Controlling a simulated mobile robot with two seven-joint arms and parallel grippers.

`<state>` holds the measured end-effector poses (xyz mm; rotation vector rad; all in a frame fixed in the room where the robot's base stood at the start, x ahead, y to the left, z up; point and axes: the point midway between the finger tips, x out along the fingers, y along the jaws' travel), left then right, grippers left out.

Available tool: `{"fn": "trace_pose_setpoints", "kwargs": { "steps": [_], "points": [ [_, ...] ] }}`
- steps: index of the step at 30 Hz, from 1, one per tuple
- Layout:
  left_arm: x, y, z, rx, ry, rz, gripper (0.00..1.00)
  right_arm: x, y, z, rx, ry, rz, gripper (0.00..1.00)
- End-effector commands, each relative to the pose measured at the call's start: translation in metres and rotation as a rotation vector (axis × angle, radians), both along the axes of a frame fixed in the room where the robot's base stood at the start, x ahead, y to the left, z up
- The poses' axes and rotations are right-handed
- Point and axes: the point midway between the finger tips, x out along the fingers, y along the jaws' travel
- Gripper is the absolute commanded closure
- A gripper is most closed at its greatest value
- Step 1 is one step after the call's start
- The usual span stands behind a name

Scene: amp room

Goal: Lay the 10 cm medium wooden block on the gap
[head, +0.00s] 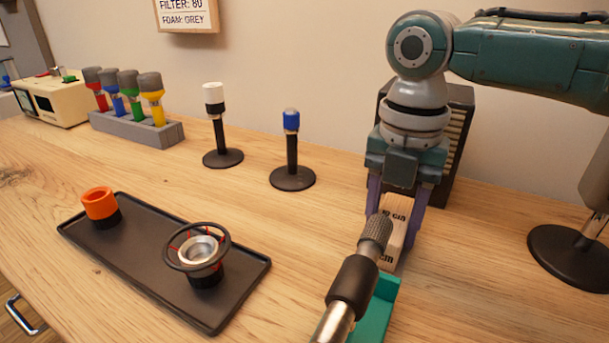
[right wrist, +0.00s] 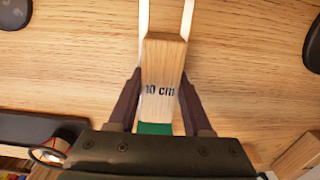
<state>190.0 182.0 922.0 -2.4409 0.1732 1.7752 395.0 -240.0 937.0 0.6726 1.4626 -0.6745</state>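The pale wooden block marked "10 cm" (right wrist: 162,70) lies between the two dark fingers of my right gripper (right wrist: 160,82) in the right wrist view. The fingers appear to press on its sides. In the head view the right gripper (head: 397,205) points down with its purple fingers around the block (head: 397,233). A knurled metal-headed microphone (head: 375,234) partly hides the block there. A teal piece (head: 376,308) shows near the block's front end. I cannot make out the gap for certain. My left gripper is not in view.
A dark tray (head: 140,258) holds an orange ring (head: 100,203) and a round ringed part (head: 198,249). Two stands with white (head: 214,98) and blue (head: 291,121) tops stand behind. A grey rack (head: 135,127) of coloured-handled tools is at back left. A dark slatted box (head: 452,140) stands behind the gripper.

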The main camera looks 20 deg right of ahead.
Motion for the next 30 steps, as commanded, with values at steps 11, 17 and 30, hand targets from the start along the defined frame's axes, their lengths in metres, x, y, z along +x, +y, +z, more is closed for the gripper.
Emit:
{"fn": "trace_pose_setpoints", "kwargs": {
  "steps": [11,17,30],
  "points": [
    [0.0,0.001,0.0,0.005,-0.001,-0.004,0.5,0.0,0.0,0.0,0.0,0.0,0.0,0.16],
    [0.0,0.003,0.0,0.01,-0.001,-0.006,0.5,0.0,0.0,0.001,0.0,0.0,0.0,0.16],
    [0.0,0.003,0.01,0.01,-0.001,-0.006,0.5,0.001,0.0,0.077,0.0,-0.004,0.0,0.16]
  ]
}}
